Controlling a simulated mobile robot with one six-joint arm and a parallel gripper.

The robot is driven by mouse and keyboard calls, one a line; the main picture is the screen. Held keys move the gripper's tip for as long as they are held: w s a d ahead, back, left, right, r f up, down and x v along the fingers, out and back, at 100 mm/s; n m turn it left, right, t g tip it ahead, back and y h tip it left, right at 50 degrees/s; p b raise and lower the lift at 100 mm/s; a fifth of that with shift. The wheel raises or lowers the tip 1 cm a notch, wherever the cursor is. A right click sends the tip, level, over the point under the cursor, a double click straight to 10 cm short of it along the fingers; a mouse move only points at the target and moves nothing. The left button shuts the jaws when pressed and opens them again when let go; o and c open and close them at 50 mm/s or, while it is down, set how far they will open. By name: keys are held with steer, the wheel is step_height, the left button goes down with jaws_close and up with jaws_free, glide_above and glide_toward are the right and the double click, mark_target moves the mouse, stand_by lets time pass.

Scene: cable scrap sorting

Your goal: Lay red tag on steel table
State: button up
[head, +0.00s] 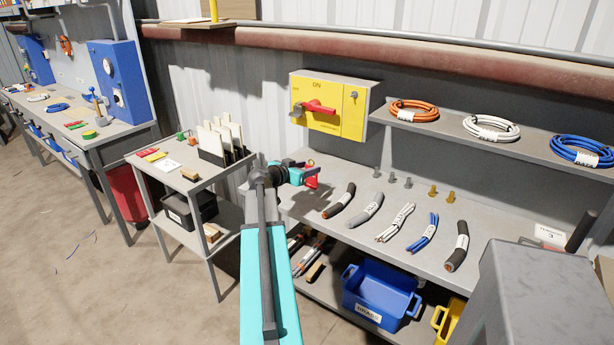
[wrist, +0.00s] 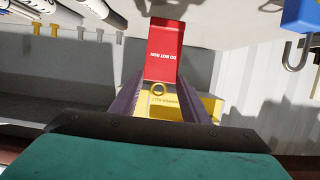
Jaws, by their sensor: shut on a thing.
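The red tag (wrist: 165,55) is held between the two fingers of my gripper (wrist: 160,92) in the wrist view. Its white lettering reads "DO NOT RUN" and appears upside down. The gripper is over the left end of the grey steel table (head: 378,225), below and near the yellow switch box. I cannot tell how high the tag is above the table.
The yellow switch box (head: 332,106) with a red handle is on the wall. Cable pieces (head: 395,222) and several small pegs (head: 433,192) occupy the table's middle and right. A small cart (head: 166,183) stands left. A blue padlock (wrist: 301,16) shows in the wrist view.

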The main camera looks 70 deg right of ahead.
steer(key=shift+f+p, duration=0.4)
steer(key=shift+f, duration=1.15)
steer(key=shift+f, duration=0.15)
steer(key=o, duration=1.3)
steer(key=shift+r, duration=0.2)
steer(key=shift+b+v, duration=1.25)
steer(key=shift+v, duration=4.75)
